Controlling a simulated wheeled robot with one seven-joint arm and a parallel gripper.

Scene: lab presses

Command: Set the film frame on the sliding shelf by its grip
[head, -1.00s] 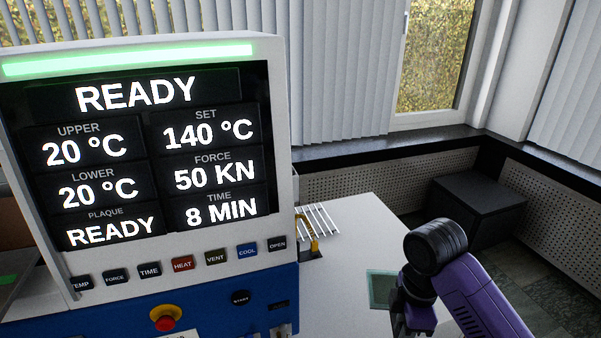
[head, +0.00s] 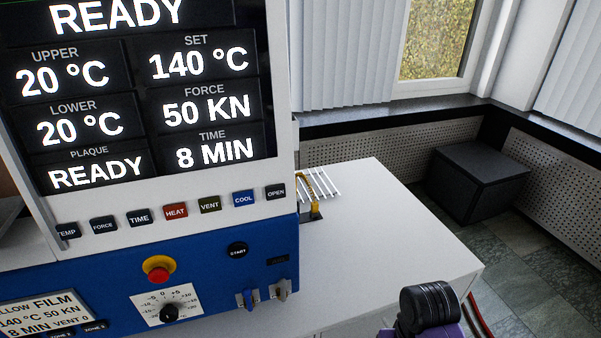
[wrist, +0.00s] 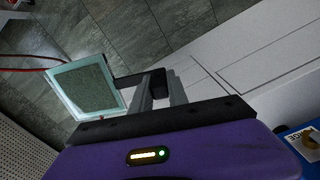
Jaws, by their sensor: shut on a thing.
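The film frame (wrist: 85,88) shows in the wrist view as a flat, pale-edged square with a grey-green middle. Its dark grip (wrist: 135,82) sticks out to the right, towards my fingers. My gripper (wrist: 162,88) is shut on this grip and holds the frame out to one side, with floor tiles behind it. In the head view only a black and purple part of my arm shows at the bottom right edge. The frame and fingers are out of that view. I cannot make out the sliding shelf in either view.
The blue press front (head: 215,265) with its lit display (head: 140,95) and buttons fills the left of the head view. A wire rack (head: 322,184) and a yellow-handled thing (head: 308,190) are on the white bench (head: 390,240). A dark box (head: 480,180) stands on the floor.

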